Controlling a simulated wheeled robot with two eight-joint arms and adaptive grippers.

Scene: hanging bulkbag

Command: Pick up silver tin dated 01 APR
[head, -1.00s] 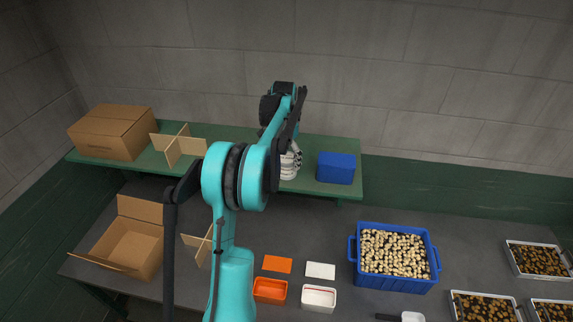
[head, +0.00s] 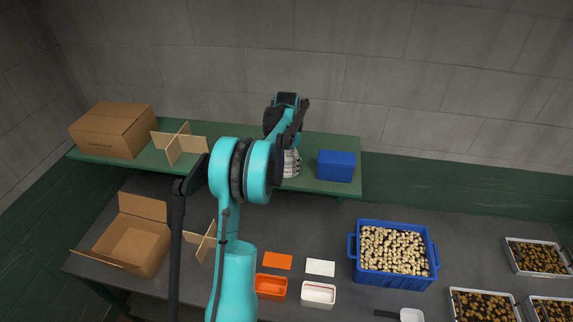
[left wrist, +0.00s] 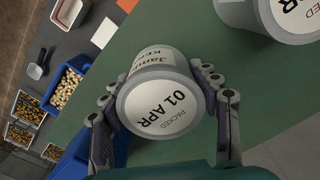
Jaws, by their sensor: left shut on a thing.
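A silver tin (left wrist: 160,106) with a white label reading "PACKED 01 APR" sits between the fingers of my left gripper (left wrist: 158,78) in the left wrist view. The fingers are shut on its sides. A second silver tin (left wrist: 272,18) is at the upper right of that view, apart from the held one; its date is cut off. In the head view silver tins (head: 291,164) show partly on the green shelf behind my left arm, which hides the gripper's fingers there. I cannot tell whether the held tin touches the shelf. My right gripper is not in view.
On the green shelf (head: 232,178) stand a closed carton (head: 110,132), a cardboard divider (head: 178,145) and a blue box (head: 336,166). Below are an open carton (head: 130,245), a blue crate (head: 395,280) of pale pieces, and small orange (head: 270,288) and white (head: 318,296) trays.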

